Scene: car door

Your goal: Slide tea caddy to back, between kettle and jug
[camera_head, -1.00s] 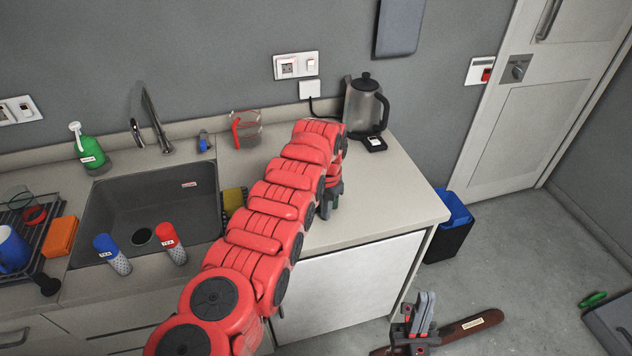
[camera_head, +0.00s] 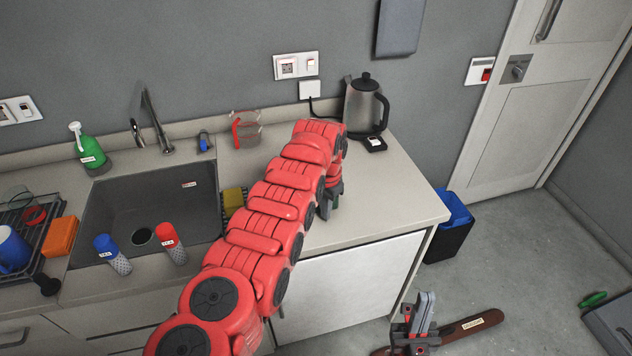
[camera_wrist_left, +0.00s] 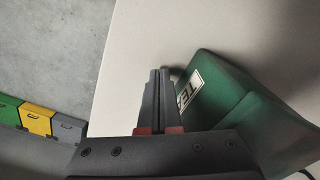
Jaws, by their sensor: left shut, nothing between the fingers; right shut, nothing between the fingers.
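The tea caddy (camera_wrist_left: 240,105) is a green box with a white TEA label in the left wrist view; in the head view my left arm hides it. My left gripper (camera_wrist_left: 160,72) is shut and empty, its fingertips right beside the labelled side; I cannot tell whether they touch it. The left gripper also shows over the counter in the head view (camera_head: 330,208). The kettle (camera_head: 362,105) stands at the back right of the counter. The clear jug with a red handle (camera_head: 248,130) stands at the back, left of the kettle. My right gripper (camera_head: 426,300) is shut and empty above the floor.
The sink (camera_head: 150,205) lies left of my arm. Red (camera_head: 170,243) and blue (camera_head: 112,253) containers stand at its front. A yellow sponge (camera_head: 234,199) is at its right edge. The counter's right part (camera_head: 395,195) is clear. A blue and black bin (camera_head: 450,235) stands beside the counter.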

